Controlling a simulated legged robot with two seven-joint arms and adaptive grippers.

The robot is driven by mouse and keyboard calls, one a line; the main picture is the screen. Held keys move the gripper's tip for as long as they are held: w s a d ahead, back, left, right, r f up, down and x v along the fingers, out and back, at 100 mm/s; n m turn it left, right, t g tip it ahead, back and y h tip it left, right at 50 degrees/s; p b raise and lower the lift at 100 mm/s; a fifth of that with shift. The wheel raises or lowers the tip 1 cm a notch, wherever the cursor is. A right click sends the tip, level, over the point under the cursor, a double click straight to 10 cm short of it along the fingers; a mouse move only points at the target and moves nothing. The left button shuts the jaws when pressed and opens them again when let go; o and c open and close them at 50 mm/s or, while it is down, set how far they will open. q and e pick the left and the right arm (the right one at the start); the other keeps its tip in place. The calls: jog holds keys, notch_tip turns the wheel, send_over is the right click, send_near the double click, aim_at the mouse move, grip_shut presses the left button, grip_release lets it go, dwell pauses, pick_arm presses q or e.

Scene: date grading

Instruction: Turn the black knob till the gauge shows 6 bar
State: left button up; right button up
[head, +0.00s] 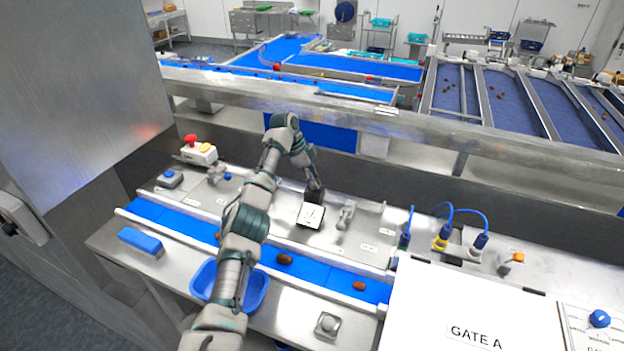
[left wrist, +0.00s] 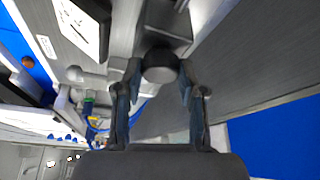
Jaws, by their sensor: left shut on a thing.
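The black knob (left wrist: 161,63) is a dark round cap on a grey body in the left wrist view, between my left gripper's fingertips (left wrist: 160,80). The left gripper is shut on it. In the head view, the left gripper (head: 314,190) reaches down behind the gauge (head: 310,215), and the knob is hidden there. The gauge is a tilted white square face with dark marks, too small to read. Part of its face also shows at the upper left of the left wrist view (left wrist: 82,22). My right gripper is in neither view.
A grey lever valve (head: 346,213) stands just right of the gauge. A blue belt (head: 325,279) carrying brown dates runs in front, with a blue bin (head: 259,290) below. A red button box (head: 198,152) is at left. Cabled plugs (head: 441,239) and a GATE A panel (head: 420,318) are at right.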

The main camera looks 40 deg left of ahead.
pick_arm(q)
jog(key=shift+f, duration=0.15)
dwell(0.8)
jog(key=o, duration=1.1)
jog(key=shift+w, duration=0.1)
jog(key=shift+o, duration=0.2)
jog(key=shift+w, duration=0.2)
